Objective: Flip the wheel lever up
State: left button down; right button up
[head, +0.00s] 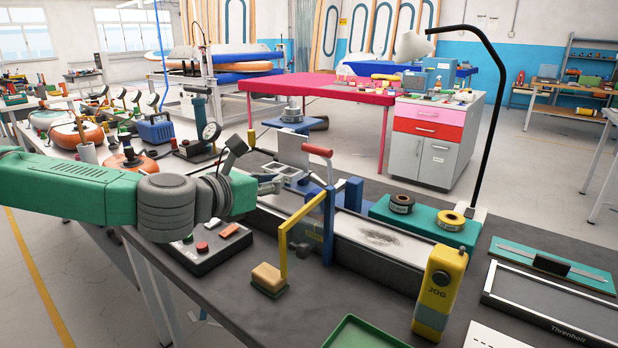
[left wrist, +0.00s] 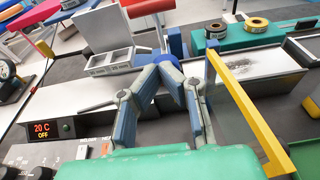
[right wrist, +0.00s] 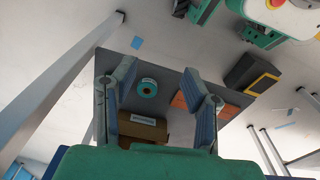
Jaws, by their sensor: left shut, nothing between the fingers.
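My left gripper (head: 276,184) is left of the frame and below the red handle, apart from the handle. In the left wrist view its fingertips (left wrist: 164,74) are together and empty, in front of a blue part. The wheel is not clearly seen. My right gripper (right wrist: 158,75) has its fingers spread, with nothing between them.
A yellow bar (head: 288,235) stands beside the frame, and a yellow JOG pendant (head: 440,290) stands at the front. Tape rolls (head: 451,220) sit on a green block at the right. In the right wrist view, a grey surface holds a cardboard box (right wrist: 142,130).

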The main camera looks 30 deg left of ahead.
pick_arm(q)
jog(key=r+b+x, duration=0.1)
jog(key=r+x, duration=0.1)
jog(key=x, duration=0.8)
jog(key=shift+w+r+b, duration=0.35)
jog(key=shift+w, duration=0.15)
pick_arm(e)
jog(key=shift+d+f, duration=0.1)
jog(key=shift+f, duration=1.25)
pick_arm(q)
jog(key=shift+d, duration=0.15)
pick_arm(e)
jog(key=shift+r, duration=0.15)
